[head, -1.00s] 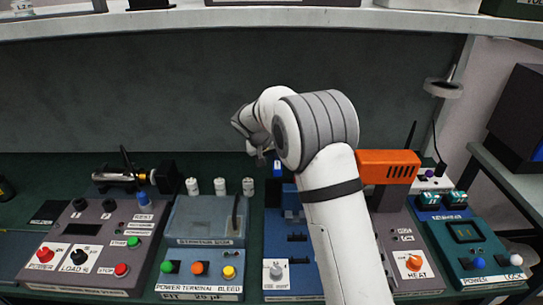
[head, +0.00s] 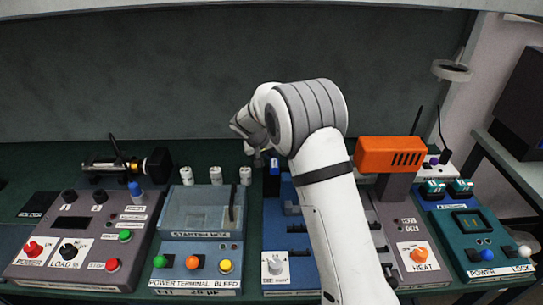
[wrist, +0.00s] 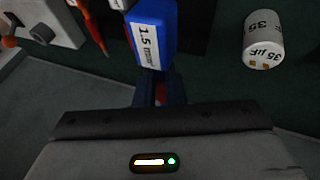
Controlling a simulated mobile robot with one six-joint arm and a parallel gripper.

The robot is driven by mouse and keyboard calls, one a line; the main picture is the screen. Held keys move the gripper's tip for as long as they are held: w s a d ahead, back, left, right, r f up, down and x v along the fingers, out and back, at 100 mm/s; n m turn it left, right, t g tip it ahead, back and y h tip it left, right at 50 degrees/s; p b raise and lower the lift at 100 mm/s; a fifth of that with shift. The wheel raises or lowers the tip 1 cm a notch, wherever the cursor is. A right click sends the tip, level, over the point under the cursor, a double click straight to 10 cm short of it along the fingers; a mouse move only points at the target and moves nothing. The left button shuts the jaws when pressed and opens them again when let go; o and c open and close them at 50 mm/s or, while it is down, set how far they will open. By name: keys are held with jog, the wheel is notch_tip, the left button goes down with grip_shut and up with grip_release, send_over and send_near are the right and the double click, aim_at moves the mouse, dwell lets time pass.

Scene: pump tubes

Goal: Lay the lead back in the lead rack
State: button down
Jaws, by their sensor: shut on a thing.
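My gripper (wrist: 158,92) points down at the back of the bench, near the blue unit. In the head view its tip (head: 260,158) is small and partly hidden by my wrist. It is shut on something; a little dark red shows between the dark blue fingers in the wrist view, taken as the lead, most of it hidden. A blue block (wrist: 150,32) with a white label reading 1.5 lies right beyond the fingers; I cannot tell whether it touches them. I cannot make out the lead rack for certain in either view.
White capacitors (head: 215,175) stand left of my gripper; one marked 35 µF (wrist: 264,40) shows in the wrist view. The grey-blue open-topped box (head: 200,212) is in front of them. An orange tool (head: 389,155) stands right of my arm. A red-orange slender thing (wrist: 93,25) shows in the wrist view.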

jog(key=shift+f, duration=0.15)
jog(key=shift+f+b, duration=3.7)
jog(key=shift+b, duration=0.15)
jog(key=shift+s, duration=0.1)
jog(key=c, duration=1.4)
grip_release()
jog(key=shift+c, duration=0.2)
jog(key=shift+r, duration=0.1)
